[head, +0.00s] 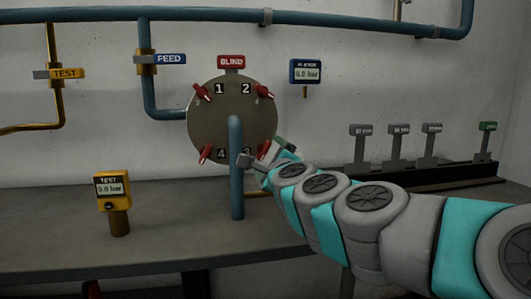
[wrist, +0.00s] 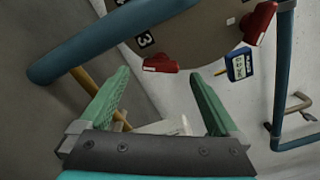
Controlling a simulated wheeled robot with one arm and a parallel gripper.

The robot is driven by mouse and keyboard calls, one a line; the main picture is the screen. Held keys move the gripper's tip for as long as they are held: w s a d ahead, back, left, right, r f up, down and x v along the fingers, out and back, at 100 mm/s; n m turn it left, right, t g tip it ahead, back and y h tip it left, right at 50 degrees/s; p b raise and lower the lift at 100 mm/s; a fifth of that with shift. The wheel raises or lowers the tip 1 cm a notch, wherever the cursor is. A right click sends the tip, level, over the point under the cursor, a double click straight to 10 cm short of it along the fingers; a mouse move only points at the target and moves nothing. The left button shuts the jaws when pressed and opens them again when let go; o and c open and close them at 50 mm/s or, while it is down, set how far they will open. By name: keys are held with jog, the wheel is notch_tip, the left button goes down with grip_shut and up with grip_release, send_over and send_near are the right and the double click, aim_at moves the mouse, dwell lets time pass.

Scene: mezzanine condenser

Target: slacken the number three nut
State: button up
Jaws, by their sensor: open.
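A round brown plate (head: 215,125) carries red wing nuts near the numbers 1 to 4. The number three nut (head: 265,149) is at the plate's lower right in the head view, partly hidden by my gripper (head: 264,156). In the wrist view, the red number three nut (wrist: 160,63) sits beside the white 3, on the plate's edge. My gripper (wrist: 158,77) is open there, its green fingers on either side with the nut just beyond and between the tips. I see no contact with it. The number two nut (wrist: 261,22) is farther right.
A blue pipe (head: 236,180) rises in front of the plate, close left of my gripper. A blue gauge (head: 305,71) and a yellow test gauge (head: 113,188) both read 0.0 bar. Several tagged levers (head: 397,140) stand at the right. The grey bench (head: 60,225) is mostly clear.

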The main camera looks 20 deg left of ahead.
aim_at(265, 152)
jog(key=shift+x, duration=2)
jog(key=shift+c, duration=0.2)
jog(key=c, duration=1.3)
